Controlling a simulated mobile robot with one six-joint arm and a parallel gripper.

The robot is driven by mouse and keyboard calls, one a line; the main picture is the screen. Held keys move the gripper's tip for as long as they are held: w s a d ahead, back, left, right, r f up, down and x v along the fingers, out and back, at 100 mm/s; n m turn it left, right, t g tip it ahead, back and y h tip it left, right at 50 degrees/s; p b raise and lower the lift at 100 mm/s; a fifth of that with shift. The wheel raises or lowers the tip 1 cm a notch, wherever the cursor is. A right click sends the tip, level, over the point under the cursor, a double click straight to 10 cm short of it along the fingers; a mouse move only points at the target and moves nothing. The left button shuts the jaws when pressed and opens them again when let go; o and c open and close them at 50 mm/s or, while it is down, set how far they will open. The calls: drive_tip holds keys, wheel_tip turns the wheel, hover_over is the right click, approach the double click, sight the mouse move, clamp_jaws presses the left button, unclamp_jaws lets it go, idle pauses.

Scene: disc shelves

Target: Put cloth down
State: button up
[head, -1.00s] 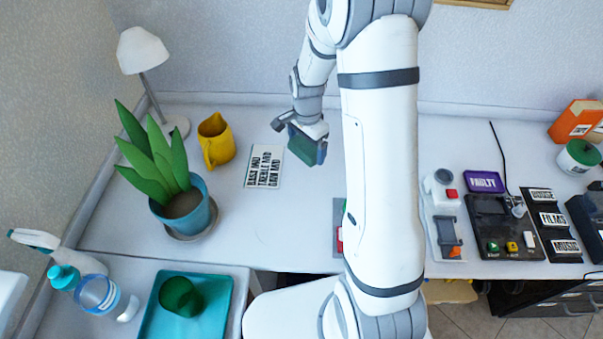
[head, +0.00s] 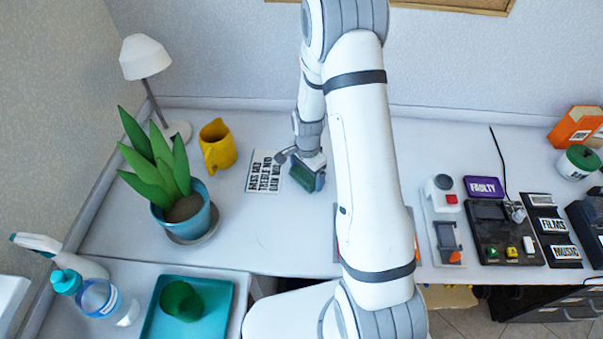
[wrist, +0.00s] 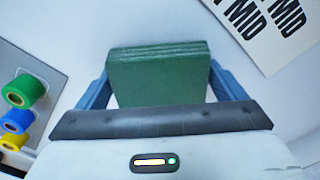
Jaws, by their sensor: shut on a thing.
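The cloth is a dark green folded block and shows in the wrist view (wrist: 158,75) between my two blue fingers. My gripper (head: 308,177) is shut on the cloth (head: 303,179), over the white desk (head: 270,225) just right of the printed card. It points down at the desk. I cannot tell whether the cloth's lower edge touches the desk or hangs a little above it.
The printed card (head: 264,172) lies close to my gripper's left. A yellow jug (head: 217,146) and a potted plant (head: 182,210) stand further left. A grey panel with green, blue and yellow rolls (wrist: 17,121) shows in the wrist view. The desk's front left middle is clear.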

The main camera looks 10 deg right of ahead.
drive_tip(key=shift+f+b, duration=0.3)
drive_tip(key=o, duration=0.8)
drive_tip(key=shift+s, duration=0.1)
drive_tip(key=shift+o, duration=0.2)
drive_tip(key=shift+f, duration=0.1)
